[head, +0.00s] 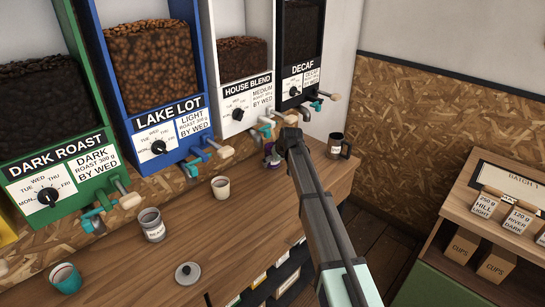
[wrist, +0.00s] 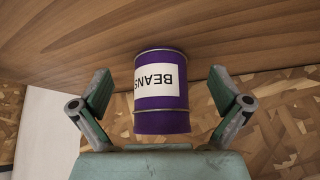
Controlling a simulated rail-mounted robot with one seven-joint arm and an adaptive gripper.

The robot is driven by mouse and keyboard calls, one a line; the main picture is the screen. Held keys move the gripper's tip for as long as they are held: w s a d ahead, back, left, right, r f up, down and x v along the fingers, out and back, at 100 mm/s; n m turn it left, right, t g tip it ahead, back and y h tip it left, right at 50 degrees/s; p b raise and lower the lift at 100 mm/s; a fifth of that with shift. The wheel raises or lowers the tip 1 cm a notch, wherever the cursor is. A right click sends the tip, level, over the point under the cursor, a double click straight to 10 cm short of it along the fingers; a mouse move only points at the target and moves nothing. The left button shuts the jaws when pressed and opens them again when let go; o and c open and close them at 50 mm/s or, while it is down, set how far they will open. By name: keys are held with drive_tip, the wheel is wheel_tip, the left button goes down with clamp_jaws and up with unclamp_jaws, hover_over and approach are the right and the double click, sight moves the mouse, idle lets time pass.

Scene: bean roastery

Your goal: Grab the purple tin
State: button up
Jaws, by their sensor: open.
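The purple tin (wrist: 160,121) shows in the wrist view with a white BEANS label, which reads upside down there. It stands between the two spread fingers of my gripper (wrist: 159,88), with a visible gap on each side. In the head view only a small purple part of the tin (head: 270,154) shows beside my gripper (head: 283,150), on the counter under the House Blend and Decaf dispensers; my arm hides the rest. My gripper is open and holds nothing.
A dark mug (head: 339,147) stands to the right of my gripper, near the counter's end. A cream cup (head: 221,188), a grey BEANS tin (head: 151,226), a teal cup (head: 65,279) and a lid (head: 187,273) are to the left. Dispenser taps (head: 266,131) hang close above.

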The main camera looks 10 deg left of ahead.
drive_tip(key=w+a, duration=0.1)
drive_tip(key=w, duration=0.1)
drive_tip(key=w+a+p, duration=0.1)
drive_tip(key=shift+w+r, duration=0.15)
drive_tip(key=shift+w, duration=0.2)
drive_tip(key=shift+w+a+f+p, duration=0.15)
drive_tip(key=shift+f+p, duration=0.45)
drive_tip(key=shift+f, duration=0.05)
drive_tip(key=c, duration=1.3)
